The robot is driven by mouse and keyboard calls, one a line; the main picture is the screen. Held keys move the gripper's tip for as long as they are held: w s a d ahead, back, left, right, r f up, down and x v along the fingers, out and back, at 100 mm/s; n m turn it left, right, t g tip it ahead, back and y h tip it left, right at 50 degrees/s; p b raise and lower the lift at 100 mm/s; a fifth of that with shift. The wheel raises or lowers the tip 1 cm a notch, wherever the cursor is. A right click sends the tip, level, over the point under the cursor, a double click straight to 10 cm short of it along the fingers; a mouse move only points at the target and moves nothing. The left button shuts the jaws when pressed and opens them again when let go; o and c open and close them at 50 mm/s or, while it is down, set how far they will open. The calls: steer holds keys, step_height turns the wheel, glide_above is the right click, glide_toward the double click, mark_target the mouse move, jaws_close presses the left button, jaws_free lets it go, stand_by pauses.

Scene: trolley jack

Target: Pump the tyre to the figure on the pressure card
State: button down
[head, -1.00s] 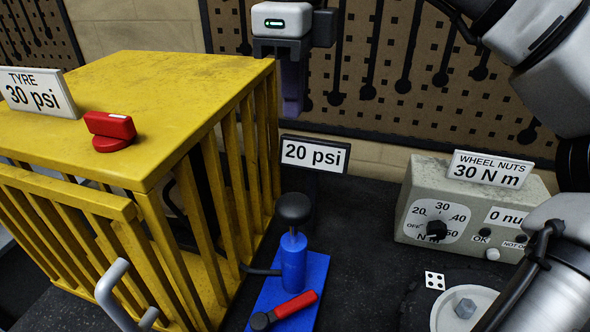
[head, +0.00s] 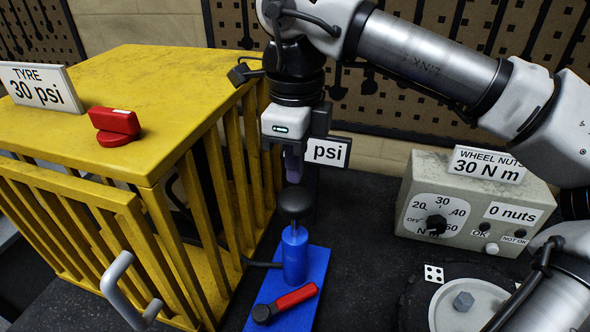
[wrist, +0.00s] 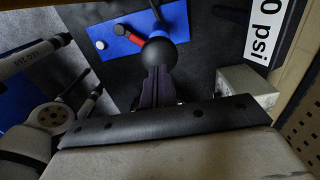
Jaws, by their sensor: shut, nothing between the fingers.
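The pump has a blue base (head: 290,280), a blue cylinder (head: 294,258) and a round black knob (head: 294,203) on top, which stands up. My gripper (head: 293,178) is shut and empty, its fingers pointing down just above the knob. In the wrist view the closed fingers (wrist: 158,88) line up with the knob (wrist: 162,52); I cannot tell if they touch. The pressure card (head: 37,88) on the yellow cage reads TYRE 30 psi. The psi display (head: 328,152) behind the pump has its figure partly hidden by my gripper; the wrist view shows only "0 psi" of it (wrist: 266,30).
A red-handled lever (head: 290,303) lies on the pump base. The yellow cage (head: 160,90) stands close on the left, with a red knob (head: 114,125) on top and a grey handle (head: 118,275). A grey nut-torque box (head: 470,205) stands right. Dark bench is clear between.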

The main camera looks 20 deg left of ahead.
mark_target(295, 195)
steer(key=shift+f+p, duration=0.3)
steer(key=shift+f, duration=1.15)
step_height(295, 195, down, 5)
steer(key=b, duration=0.5)
steer(key=shift+f+b, duration=0.15)
steer(key=shift+b, duration=0.15)
steer(key=shift+s, duration=0.1)
step_height(295, 195, up, 14)
steer(key=b, duration=0.1)
steer(key=shift+r, duration=0.25)
steer(key=shift+f, duration=0.1)
